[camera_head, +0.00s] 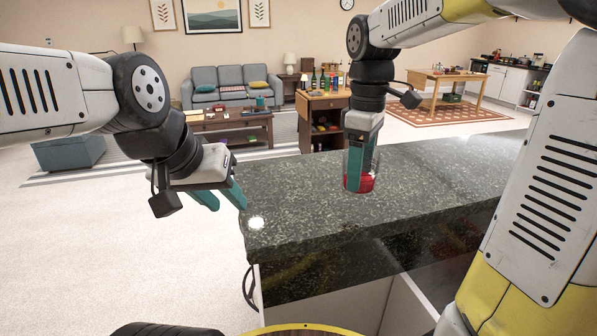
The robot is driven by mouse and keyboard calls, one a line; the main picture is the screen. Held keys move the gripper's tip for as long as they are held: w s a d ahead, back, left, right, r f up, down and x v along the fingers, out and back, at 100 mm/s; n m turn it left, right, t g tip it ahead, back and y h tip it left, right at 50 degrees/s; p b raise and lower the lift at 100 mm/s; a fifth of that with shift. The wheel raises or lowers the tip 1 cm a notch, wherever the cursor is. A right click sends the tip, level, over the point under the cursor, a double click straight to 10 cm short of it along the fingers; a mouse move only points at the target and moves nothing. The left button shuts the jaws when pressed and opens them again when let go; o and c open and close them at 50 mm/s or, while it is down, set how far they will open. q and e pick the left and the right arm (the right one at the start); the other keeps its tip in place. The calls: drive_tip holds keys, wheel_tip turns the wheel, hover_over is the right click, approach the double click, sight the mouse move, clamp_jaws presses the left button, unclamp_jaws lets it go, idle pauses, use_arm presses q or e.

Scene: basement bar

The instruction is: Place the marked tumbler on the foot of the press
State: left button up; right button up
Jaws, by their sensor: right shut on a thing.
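I cannot tell whether the tumbler's base touches the counter. My left gripper (222,202) is open and empty, its teal fingers apart, just left of the counter's left end. I cannot make out a press or its foot in this view.
A small bright white spot or disc (256,222) shows on the counter's left corner. The rest of the visible countertop is clear. Beyond it stand a wooden cabinet with bottles (322,101), a coffee table (228,122) and a sofa (231,86).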

drive_tip(key=w+a, duration=0.3)
drive_tip(key=a, duration=0.1)
drive_tip(key=w+a+f, duration=0.1)
drive_tip(key=w+a, duration=0.2)
drive_tip(key=a, duration=0.2)
drive_tip(key=w+a, duration=0.3)
drive_tip(key=a, duration=0.2)
drive_tip(key=shift+f, duration=0.2)
drive_tip(key=shift+a+f, duration=0.15)
drive_tip(key=shift+f, duration=1.6)
drive_tip(key=shift+f, duration=0.1)
drive_tip(key=o, duration=1.7)
drive_tip(key=shift+o, duration=0.2)
